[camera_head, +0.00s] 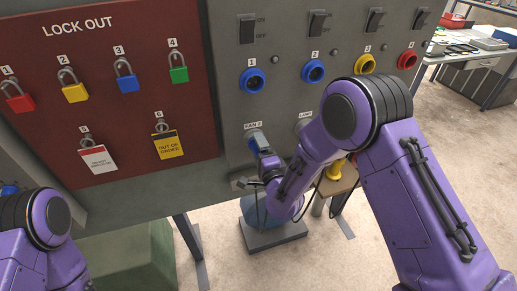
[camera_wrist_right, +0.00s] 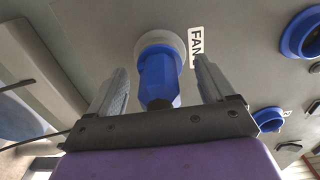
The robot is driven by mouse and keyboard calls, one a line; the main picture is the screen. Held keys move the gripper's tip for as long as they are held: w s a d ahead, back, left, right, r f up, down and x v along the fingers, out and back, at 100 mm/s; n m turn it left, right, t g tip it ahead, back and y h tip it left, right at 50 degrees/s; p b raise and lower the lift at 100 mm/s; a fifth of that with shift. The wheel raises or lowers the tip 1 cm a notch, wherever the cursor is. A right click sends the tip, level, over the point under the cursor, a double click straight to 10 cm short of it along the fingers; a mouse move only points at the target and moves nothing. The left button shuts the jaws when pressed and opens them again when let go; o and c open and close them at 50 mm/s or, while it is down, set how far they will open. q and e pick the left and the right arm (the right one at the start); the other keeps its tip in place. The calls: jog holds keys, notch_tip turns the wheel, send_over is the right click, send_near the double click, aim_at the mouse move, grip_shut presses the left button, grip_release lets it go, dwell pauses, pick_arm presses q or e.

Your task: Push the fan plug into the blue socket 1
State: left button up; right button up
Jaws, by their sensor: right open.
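The blue fan plug (camera_head: 258,140) sits in a pale round holder by the FAN label, low on the grey panel; in the wrist view the plug (camera_wrist_right: 158,82) points out of the holder towards the gripper. My right gripper (camera_head: 257,168) is just below it in the head view. Its jaws (camera_wrist_right: 163,88) are open, one finger on each side of the plug, with gaps visible in the wrist view. Blue socket 1 (camera_head: 253,81) is above the plug, under the first switch, and its opening looks empty. My left gripper is out of view; only its arm shows.
Blue socket 2 (camera_head: 313,71), a yellow socket (camera_head: 365,64) and a red socket (camera_head: 407,60) run to the right. The LAMP holder (camera_head: 303,121) is beside the fan holder, partly behind my right arm. A red lockout board (camera_head: 110,100) with padlocks is at left.

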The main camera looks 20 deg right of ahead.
dwell(0.4)
grip_shut()
jog(key=shift+s, duration=0.25)
jog(key=shift+s+d, duration=0.1)
jog(key=shift+s, duration=2.6)
jog(key=shift+s+b, duration=0.45)
jog(key=shift+s, duration=2.05)
